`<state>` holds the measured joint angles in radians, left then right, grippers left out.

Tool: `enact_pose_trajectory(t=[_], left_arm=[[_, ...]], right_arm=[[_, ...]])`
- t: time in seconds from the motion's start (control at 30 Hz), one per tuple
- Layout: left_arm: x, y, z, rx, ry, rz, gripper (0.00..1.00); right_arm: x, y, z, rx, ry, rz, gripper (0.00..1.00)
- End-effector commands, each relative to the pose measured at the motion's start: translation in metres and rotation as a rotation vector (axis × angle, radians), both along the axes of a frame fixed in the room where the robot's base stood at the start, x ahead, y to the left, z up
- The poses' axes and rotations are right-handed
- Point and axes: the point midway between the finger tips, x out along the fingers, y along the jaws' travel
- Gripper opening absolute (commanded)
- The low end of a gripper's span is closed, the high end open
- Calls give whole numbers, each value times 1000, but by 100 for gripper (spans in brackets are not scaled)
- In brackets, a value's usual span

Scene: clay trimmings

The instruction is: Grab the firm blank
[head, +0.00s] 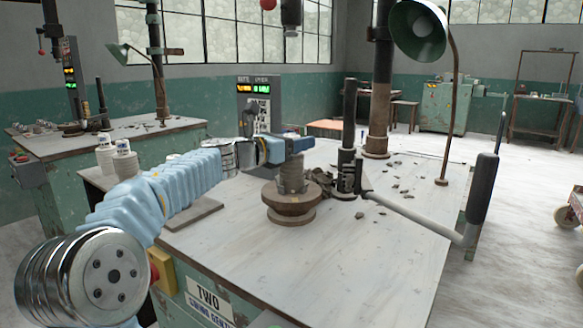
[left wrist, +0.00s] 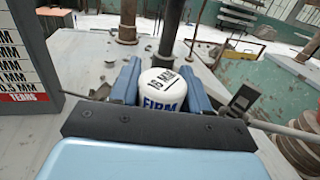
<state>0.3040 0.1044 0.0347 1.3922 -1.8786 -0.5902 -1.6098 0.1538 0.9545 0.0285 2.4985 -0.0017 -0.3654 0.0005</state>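The firm blank (left wrist: 160,88) is a white rounded cylinder in the left wrist view, marked "FIRM" and "16 MM". My left gripper (head: 297,145) has a blue finger on each side of it, close against its sides. Whether the fingers press on it is not clear. In the head view the gripper is over a grey-brown clay piece (head: 291,177) on a round wooden wheel head (head: 291,202); the white labelled part is hidden there. My right gripper is in neither view.
A black upright with a long handle (head: 484,188) stands right of the wheel head. Clay scraps lie on the pale bench (head: 345,240). A thick post (head: 378,110) and a green lamp (head: 418,30) rise behind. White spool-like cylinders (head: 122,147) stand at left. The bench's front right is clear.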

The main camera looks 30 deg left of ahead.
Motion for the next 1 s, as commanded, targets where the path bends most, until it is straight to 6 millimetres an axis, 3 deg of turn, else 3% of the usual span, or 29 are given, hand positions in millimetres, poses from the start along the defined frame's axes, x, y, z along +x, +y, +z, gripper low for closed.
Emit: enact_pose_trajectory(t=[0.03, 0.17, 0.2, 0.73, 1.0], left_arm=[[0, 0, 0, 0, 0, 0, 21], [0, 0, 0, 0, 0, 0, 1], [0, 0, 0, 0, 0, 0, 0], [0, 0, 5, 0, -3, 0, 0], [0, 0, 34, 1, -3, -1, 0]], right_arm=[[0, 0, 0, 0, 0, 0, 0], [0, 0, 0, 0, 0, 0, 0], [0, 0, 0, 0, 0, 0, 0], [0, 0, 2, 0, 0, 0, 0], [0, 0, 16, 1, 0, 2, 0]])
